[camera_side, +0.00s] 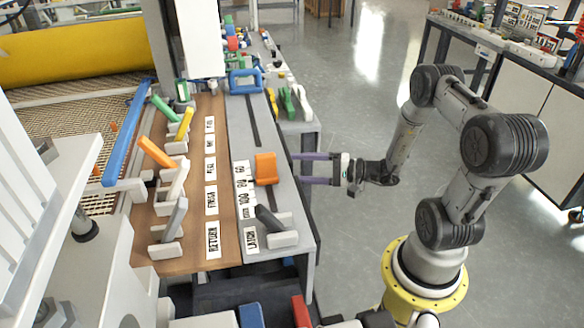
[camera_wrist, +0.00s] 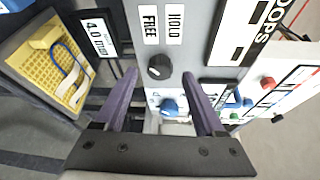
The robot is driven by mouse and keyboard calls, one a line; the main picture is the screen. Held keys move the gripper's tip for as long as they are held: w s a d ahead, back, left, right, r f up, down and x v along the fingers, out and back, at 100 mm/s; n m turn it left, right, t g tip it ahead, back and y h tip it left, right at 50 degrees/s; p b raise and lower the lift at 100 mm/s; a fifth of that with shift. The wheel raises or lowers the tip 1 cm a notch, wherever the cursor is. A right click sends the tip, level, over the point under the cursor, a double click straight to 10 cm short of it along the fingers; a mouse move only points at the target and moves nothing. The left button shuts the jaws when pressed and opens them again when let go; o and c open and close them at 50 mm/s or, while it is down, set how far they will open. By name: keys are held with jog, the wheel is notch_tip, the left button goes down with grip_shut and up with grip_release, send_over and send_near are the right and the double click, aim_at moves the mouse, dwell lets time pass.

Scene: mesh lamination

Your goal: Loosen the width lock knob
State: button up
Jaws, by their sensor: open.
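In the wrist view a black round knob (camera_wrist: 160,66) sits on a grey panel, below labels reading FREE (camera_wrist: 150,24) and HOLD (camera_wrist: 174,24). I take it for the width lock knob, though no label with that name is readable. A pale mark on it points toward its lower left. My gripper (camera_wrist: 159,77) is open, its purple fingertips to the left and right of the knob's lower part. Contact cannot be told. In the side view my gripper (camera_side: 297,169) is beside the right edge of the grey bench; the knob cannot be made out there.
A blue knob (camera_wrist: 169,107) lies between my fingers, nearer the palm. A yellow mesh tray (camera_wrist: 62,72) and a 4.0 mm sign (camera_wrist: 97,35) are at left. An orange block (camera_side: 265,168) and a dark lever (camera_side: 270,219) stand on the bench top.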

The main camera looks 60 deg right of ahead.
jog(key=v, duration=0.4)
jog(key=shift+s, duration=0.1)
